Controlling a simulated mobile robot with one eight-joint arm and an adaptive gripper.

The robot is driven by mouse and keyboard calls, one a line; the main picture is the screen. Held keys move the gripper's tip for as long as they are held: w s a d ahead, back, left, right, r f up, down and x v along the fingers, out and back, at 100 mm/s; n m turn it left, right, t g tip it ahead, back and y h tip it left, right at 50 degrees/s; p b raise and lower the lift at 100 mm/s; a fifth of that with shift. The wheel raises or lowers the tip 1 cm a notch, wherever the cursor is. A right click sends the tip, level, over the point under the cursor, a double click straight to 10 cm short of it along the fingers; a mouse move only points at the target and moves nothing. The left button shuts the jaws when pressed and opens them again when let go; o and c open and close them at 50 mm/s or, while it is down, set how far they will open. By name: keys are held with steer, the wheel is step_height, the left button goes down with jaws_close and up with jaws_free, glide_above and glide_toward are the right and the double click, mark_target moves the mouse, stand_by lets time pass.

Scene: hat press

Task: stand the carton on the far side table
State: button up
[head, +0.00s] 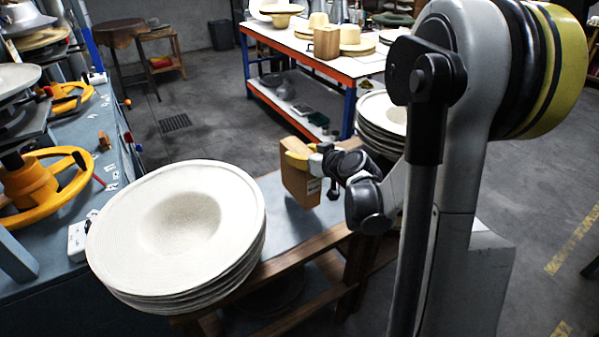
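A brown carton (298,185) with a small pale label low on its side is in the middle of the head view, above or on the grey-blue bench top (283,222). It looks slightly tilted. My gripper (300,158) reaches in from the right at its upper part, with a yellow finger piece against it; it appears shut on the carton. The far finger is hidden, and I cannot tell whether the carton's base touches the bench. A wooden stool-like table (120,31) and a small shelved side table (166,66) stand at the far upper left.
A stack of white hat blanks (180,235) fills the bench's left end; another stack (385,115) is behind my arm. An orange-edged table (350,70) at the back bears hats and a wooden box (327,42). Yellow handwheels (45,185) line the left. Grey floor is open between.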

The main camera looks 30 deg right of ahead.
steer(key=shift+w+f, duration=0.45)
steer(key=shift+f+b, duration=1.1)
steer(key=shift+f, duration=0.8)
steer(key=o, duration=1.4)
steer(key=shift+c, duration=0.2)
